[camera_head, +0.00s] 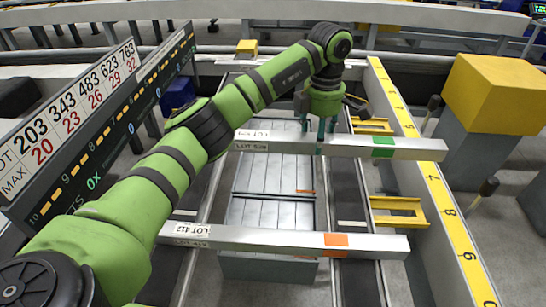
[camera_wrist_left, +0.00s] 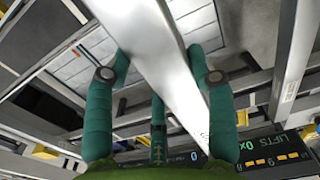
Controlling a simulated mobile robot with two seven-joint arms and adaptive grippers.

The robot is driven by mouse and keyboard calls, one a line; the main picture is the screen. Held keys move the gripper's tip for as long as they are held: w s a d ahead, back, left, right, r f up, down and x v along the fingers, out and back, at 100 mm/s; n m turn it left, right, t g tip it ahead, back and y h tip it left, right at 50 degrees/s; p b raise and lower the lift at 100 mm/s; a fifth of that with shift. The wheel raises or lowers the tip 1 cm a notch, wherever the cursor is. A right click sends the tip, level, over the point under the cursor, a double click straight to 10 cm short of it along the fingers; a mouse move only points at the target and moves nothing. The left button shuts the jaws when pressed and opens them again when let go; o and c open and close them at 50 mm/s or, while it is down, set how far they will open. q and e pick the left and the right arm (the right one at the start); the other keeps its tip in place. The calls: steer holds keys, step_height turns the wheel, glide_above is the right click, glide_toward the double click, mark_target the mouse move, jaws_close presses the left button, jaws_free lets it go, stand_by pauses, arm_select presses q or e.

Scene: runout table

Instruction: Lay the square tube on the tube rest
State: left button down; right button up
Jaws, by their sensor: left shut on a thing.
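A long grey square tube (camera_head: 400,148) with a green patch and a LOT label lies across the runout table in the head view. My left gripper (camera_head: 321,136) reaches down onto it from above and is shut on it near its middle. In the left wrist view the tube (camera_wrist_left: 150,45) runs between the green fingers (camera_wrist_left: 158,85). A second square tube (camera_head: 285,238), with an orange patch, lies nearer, roughly parallel. Yellow brackets (camera_head: 398,219) stand along the right side; I cannot tell whether they are the tube rest. My right gripper is out of view.
A stack of grey bars (camera_head: 272,180) lies below, between the rails. A yellow numbered scale (camera_head: 440,195) runs along the right edge. A yellow-topped grey block (camera_head: 498,90) stands right of it. A sign board (camera_head: 95,120) with numbers stands at left.

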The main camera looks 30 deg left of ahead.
arm_select(q)
steer(key=s+a+f+p, duration=0.2)
steer(key=s+a+f, duration=0.1)
steer(key=a+f, duration=0.7)
steer(key=shift+s+a+f+p, duration=0.15)
steer(key=shift+a+p, duration=0.1)
steer(key=shift+p, duration=0.15)
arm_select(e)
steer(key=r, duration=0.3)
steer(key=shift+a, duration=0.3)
arm_select(q)
steer(key=shift+f, duration=0.15)
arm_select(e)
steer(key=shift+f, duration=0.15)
arm_select(q)
steer(key=shift+c, duration=2.1)
jaws_free()
steer(key=shift+s, duration=0.1)
